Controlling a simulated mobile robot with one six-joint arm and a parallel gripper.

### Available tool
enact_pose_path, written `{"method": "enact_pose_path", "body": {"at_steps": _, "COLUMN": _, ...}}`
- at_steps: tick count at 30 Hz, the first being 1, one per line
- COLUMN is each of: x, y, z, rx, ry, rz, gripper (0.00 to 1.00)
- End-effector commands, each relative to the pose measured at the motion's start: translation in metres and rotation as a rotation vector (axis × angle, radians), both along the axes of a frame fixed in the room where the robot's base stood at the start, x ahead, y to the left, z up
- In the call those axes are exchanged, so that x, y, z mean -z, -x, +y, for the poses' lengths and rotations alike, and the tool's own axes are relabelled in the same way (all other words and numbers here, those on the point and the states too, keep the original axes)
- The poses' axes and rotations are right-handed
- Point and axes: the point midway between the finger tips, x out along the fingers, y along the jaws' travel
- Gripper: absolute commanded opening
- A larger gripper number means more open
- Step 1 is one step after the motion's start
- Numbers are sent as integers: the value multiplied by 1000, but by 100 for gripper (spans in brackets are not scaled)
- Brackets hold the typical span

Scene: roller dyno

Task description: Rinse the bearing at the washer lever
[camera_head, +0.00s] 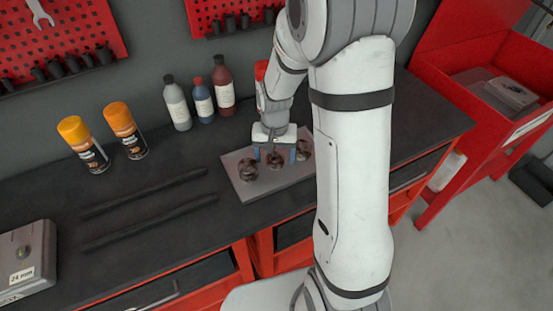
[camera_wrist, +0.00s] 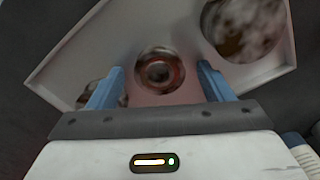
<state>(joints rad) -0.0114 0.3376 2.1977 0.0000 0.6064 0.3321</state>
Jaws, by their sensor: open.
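Three brown, rusty-looking round parts sit on a pale tray (camera_head: 266,187) on the bench: a left one (camera_head: 248,171), a middle bearing (camera_head: 274,162) and a right one (camera_head: 303,149). My gripper (camera_head: 275,154) is open above the tray, its blue fingers on either side of the middle bearing. In the wrist view the ring-shaped bearing (camera_wrist: 160,72) lies between and just beyond the fingertips (camera_wrist: 160,82), with no visible contact. A red open-lidded tub (camera_head: 468,122), which looks like a washer, stands at the right. I cannot make out a lever on it.
Two orange-capped spray cans (camera_head: 126,131) and several bottles (camera_head: 202,102) stand at the back of the dark bench. Two dark bars (camera_head: 145,210) lie left of the tray. A grey case (camera_head: 25,262) sits at the far left. Floor shows between bench and tub.

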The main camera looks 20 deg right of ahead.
Motion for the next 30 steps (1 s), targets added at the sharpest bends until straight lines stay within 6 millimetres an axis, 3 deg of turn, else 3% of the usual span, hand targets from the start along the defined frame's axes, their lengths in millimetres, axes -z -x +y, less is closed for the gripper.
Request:
{"method": "enact_pose_path", "body": {"at_steps": 21, "x": -1, "y": 0, "z": 1, "rx": -1, "ry": 0, "rz": -1, "gripper": 18}}
{"method": "enact_pose_path", "body": {"at_steps": 30, "x": -11, "y": -1, "z": 1, "rx": -2, "ry": 0, "rz": -4, "gripper": 17}}
